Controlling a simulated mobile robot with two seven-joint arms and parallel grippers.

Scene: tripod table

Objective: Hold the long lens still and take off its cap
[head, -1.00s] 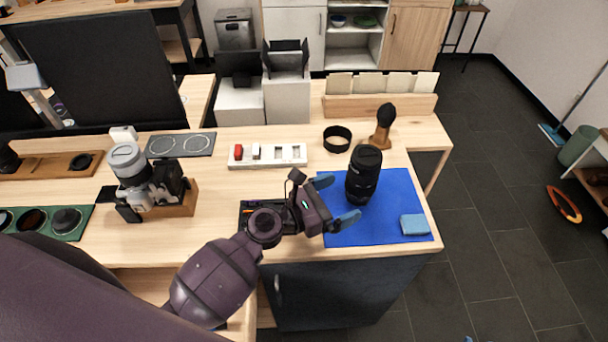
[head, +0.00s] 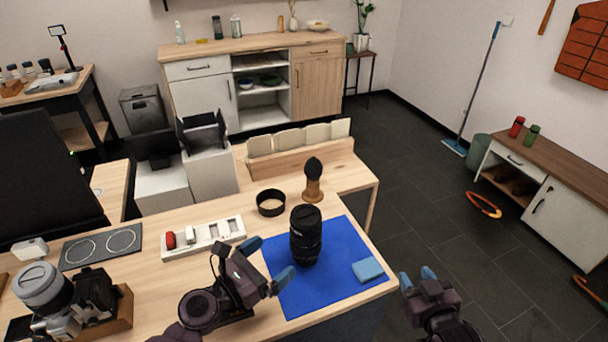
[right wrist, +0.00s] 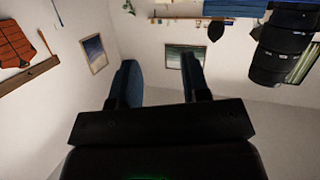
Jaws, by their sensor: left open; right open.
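The long black lens (head: 306,236) stands upright on the blue mat (head: 337,290) in the head view, its dark top end up. It also shows upside down at the upper right of the right wrist view (right wrist: 270,62). My left gripper (head: 268,262) is open just left of the lens, fingers pointing toward it, apart from it. My right gripper (head: 418,275) is open and empty, off the table's right edge; its two fingers show in the right wrist view (right wrist: 160,80) with nothing between them.
A folded blue cloth (head: 367,270) lies on the mat right of the lens. A white tray (head: 203,239) and a camera (head: 65,302) are to the left.

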